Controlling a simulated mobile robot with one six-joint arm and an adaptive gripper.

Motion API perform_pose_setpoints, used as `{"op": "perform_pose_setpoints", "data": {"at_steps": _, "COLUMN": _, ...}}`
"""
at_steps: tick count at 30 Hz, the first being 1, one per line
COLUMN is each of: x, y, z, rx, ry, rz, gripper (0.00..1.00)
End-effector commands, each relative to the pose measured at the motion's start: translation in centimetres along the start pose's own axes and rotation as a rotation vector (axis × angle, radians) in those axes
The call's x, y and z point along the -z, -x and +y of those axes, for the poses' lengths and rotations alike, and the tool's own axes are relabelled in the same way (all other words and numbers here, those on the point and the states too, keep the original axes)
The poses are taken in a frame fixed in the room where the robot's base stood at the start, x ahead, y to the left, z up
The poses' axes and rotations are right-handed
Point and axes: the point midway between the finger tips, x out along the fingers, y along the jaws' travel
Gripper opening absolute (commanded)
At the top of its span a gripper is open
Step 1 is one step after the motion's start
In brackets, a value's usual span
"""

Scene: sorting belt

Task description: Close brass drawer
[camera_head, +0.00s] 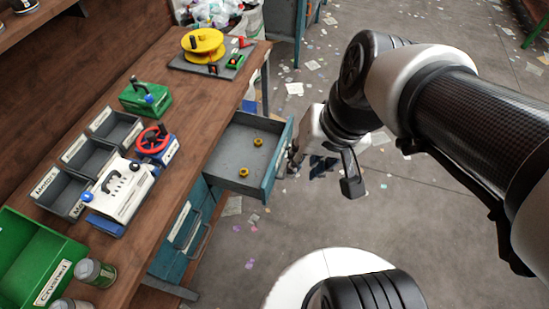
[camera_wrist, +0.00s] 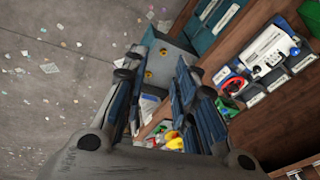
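The open drawer (camera_head: 232,173) sticks out from the bench's right side in the head view, with a grey inside and a teal front. Several small brass-coloured nuts (camera_head: 258,142) lie in it. Its label is not visible. My gripper (camera_head: 318,166) is just outside the drawer front, to its right, and partly hidden by its own wrist. In the wrist view the drawer (camera_wrist: 175,58) shows between and beyond the two fingers of my gripper (camera_wrist: 165,62). The fingers are apart with nothing held between them. I cannot tell whether a finger touches the drawer front.
Other teal drawers (camera_head: 185,228) below the wooden bench (camera_head: 190,150) look shut. On the bench are grey bins (camera_head: 115,128), a labelled white device (camera_head: 122,190), a red handwheel (camera_head: 152,139) and a green crate (camera_head: 35,262). The littered floor (camera_head: 400,220) on the right is open.

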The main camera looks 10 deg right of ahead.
Motion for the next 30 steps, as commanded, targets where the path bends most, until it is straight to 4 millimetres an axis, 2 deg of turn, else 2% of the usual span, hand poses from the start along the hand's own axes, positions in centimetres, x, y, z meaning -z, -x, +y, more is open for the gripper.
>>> {"op": "perform_pose_setpoints", "data": {"at_steps": 1, "x": 1.1, "y": -1.5, "z": -0.1, "rx": 0.029, "ry": -0.079, "rz": -0.049, "gripper": 0.20}}
{"op": "perform_pose_setpoints", "data": {"at_steps": 5, "x": 3.9, "y": -4.9, "z": -0.6, "rx": 0.109, "ry": -0.276, "rz": -0.141, "gripper": 0.12}}
{"op": "perform_pose_setpoints", "data": {"at_steps": 10, "x": 7.5, "y": -10.3, "z": 0.1, "rx": 0.201, "ry": -0.556, "rz": -0.244, "gripper": 0.00}}
{"op": "perform_pose_setpoints", "data": {"at_steps": 14, "x": 9.9, "y": -15.2, "z": 1.7, "rx": 0.263, "ry": -0.782, "rz": -0.311, "gripper": 0.00}}
{"op": "perform_pose_setpoints", "data": {"at_steps": 18, "x": 11.8, "y": -21.1, "z": 4.2, "rx": 0.318, "ry": -1.036, "rz": -0.369, "gripper": 0.00}}
{"op": "perform_pose_setpoints", "data": {"at_steps": 23, "x": 12.3, "y": -28.6, "z": 8.0, "rx": 0.365, "ry": -1.336, "rz": -0.424, "gripper": 0.00}}
{"op": "perform_pose_setpoints", "data": {"at_steps": 27, "x": 11.3, "y": -34.9, "z": 11.3, "rx": 0.388, "ry": -1.583, "rz": -0.456, "gripper": 0.00}}
{"op": "perform_pose_setpoints", "data": {"at_steps": 30, "x": 10.3, "y": -38.3, "z": 13.1, "rx": 0.397, "ry": -1.719, "rz": -0.469, "gripper": 0.00}}
